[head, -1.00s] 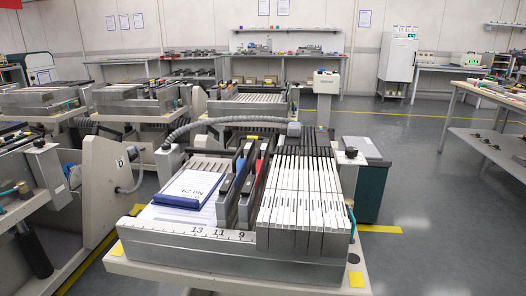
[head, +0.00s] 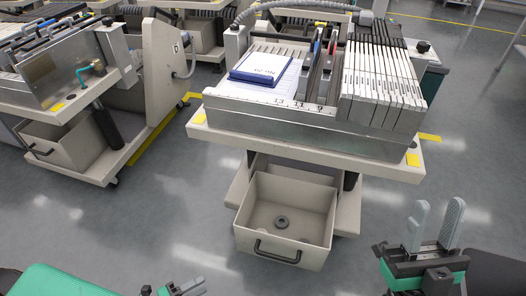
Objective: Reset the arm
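My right gripper (head: 437,208) is at the lower right of the head view, its two grey fingers pointing up and standing apart. It is open and empty, over the floor to the right of the trolley. My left gripper (head: 184,287) shows only in part at the bottom edge, left of centre. Its fingers are mostly cut off, so I cannot tell whether it is open or shut. A green and black part of my arm shows at the bottom left.
The feeder trolley (head: 300,131) stands ahead, bearing white feeders (head: 382,75) and a blue-edged pad (head: 260,69). Below it, an open bin (head: 283,247) holds a dark ring (head: 281,222). Another trolley (head: 75,110) stands left. The floor between the trolleys and me is clear.

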